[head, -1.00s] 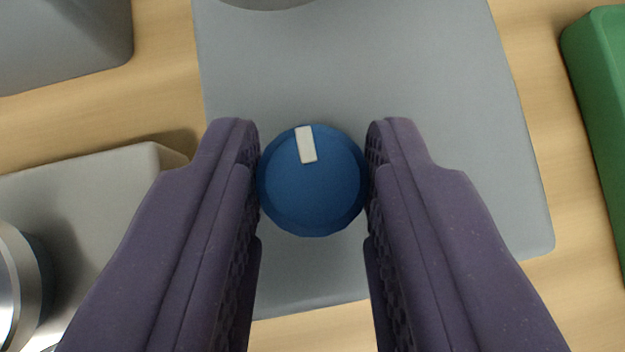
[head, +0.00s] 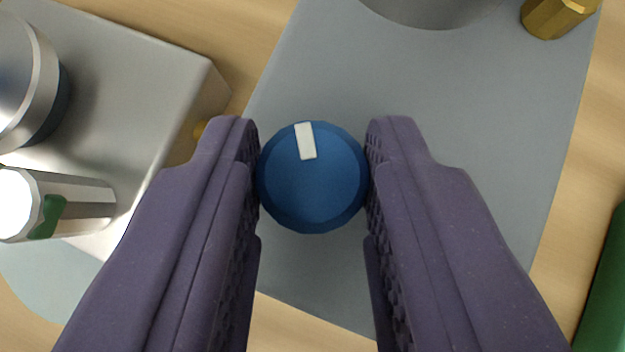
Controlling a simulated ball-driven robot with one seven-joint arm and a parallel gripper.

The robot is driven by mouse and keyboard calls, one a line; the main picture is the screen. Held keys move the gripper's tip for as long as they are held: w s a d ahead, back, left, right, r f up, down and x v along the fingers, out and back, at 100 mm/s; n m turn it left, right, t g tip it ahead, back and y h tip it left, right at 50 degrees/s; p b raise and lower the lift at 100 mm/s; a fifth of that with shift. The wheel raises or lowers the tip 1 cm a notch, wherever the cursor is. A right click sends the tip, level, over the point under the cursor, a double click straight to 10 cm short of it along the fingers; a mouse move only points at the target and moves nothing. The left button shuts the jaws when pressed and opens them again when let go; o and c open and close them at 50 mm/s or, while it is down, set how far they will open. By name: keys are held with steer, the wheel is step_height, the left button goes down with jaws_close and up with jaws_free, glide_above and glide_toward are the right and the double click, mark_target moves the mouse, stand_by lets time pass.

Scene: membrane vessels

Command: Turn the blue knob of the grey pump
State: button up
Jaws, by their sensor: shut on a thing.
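The blue knob (head: 312,185) is round with a white pointer mark near its top edge in the picture. It sits on the flat grey body of the pump (head: 430,110). My gripper (head: 313,175) is shut on the knob, with one dark purple finger touching it on the left and the other on the right. The lower part of the pump body is partly hidden behind my fingers.
A silver metal block (head: 130,75) with a round cap and a white-ended fitting (head: 60,205) stands close on the left. A brass fitting (head: 556,16) is at the top right. A green object (head: 605,290) is at the right edge. Bare wood shows between.

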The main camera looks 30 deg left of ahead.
steer(key=shift+n+g+y+b, duration=0.45)
steer(key=shift+n+y, duration=0.25)
steer(key=shift+n, duration=0.3)
steer(key=shift+d, duration=0.1)
steer(key=o, duration=1.1)
steer(key=shift+c, duration=0.2)
steer(key=shift+r, duration=0.1)
steer(key=p+v, duration=0.1)
steer(key=v, duration=0.6)
steer(key=shift+d+r, duration=0.15)
steer(key=shift+s, duration=0.15)
